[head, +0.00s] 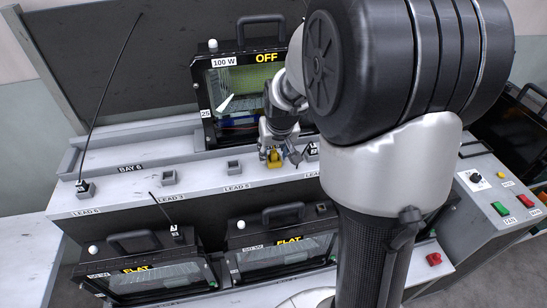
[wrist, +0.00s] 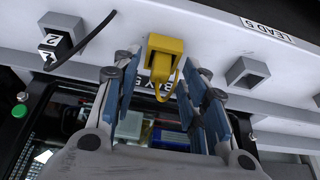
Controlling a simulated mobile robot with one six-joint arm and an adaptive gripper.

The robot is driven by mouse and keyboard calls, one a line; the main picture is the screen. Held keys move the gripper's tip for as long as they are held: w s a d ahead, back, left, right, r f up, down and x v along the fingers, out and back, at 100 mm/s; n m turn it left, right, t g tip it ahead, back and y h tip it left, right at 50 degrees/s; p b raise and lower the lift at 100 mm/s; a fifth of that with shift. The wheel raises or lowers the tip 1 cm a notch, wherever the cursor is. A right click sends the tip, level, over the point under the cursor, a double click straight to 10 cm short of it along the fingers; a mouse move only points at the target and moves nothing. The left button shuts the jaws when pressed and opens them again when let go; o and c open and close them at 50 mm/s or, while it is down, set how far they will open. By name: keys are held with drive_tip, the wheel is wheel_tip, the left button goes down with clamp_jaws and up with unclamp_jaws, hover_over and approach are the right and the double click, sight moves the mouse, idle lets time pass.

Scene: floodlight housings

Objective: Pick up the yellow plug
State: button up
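The yellow plug (wrist: 165,52) sits at the edge of the pale ledge in the wrist view, with a thin yellow loop hanging from it. In the head view the yellow plug (head: 274,158) shows just below my gripper (head: 279,153). My gripper (wrist: 161,72) is open. Its blue-padded fingers stand to the left and right of the plug, with a gap visible on both sides. The fingers do not appear to touch it. Part of the gripper is hidden behind my arm in the head view.
Grey sockets (head: 234,167) line the labelled ledge. A black plug marked 2 (wrist: 57,40) with a dark cable stands left of my gripper in the wrist view. A floodlight housing marked 100 W (head: 205,90) stands behind; more housings (head: 283,247) are below. A switch panel (head: 470,205) is at right.

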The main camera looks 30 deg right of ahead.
drive_tip(key=shift+c, duration=0.4)
clamp_jaws()
